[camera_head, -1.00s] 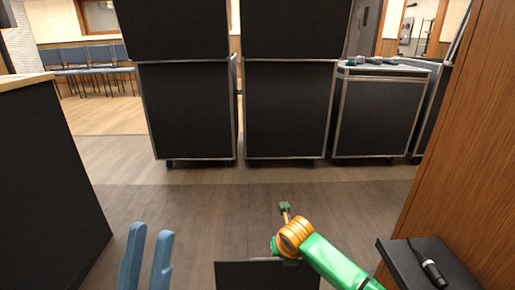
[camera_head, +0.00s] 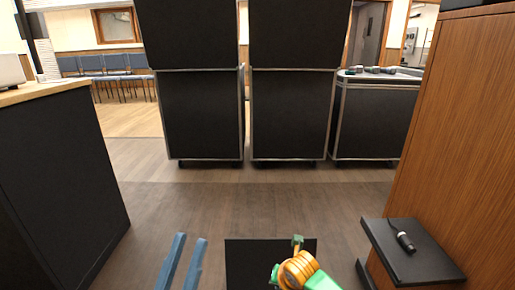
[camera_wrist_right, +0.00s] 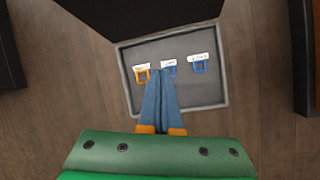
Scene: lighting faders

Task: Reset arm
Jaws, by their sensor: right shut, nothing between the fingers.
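My left gripper (camera_head: 182,264) shows at the bottom of the head view as two blue fingers with a clear gap, open and empty. My right arm, green and orange, shows at the bottom centre right of the head view; its fingers cannot be made out there. In the right wrist view, my right gripper (camera_wrist_right: 166,84) has its blue fingers together, shut and empty. Its fingers overlap the view of a grey tray (camera_wrist_right: 213,97) with a pale rim. In the tray are an orange-framed labelled item (camera_wrist_right: 142,75) and two blue-framed ones (camera_wrist_right: 200,67); the middle one is partly hidden.
A dark counter (camera_head: 60,180) stands at left and a wooden cabinet (camera_head: 460,140) at right. A microphone (camera_head: 404,240) lies on a low black shelf (camera_head: 415,265). Black cases (camera_head: 205,115) stand across the back. The wood floor before them is clear.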

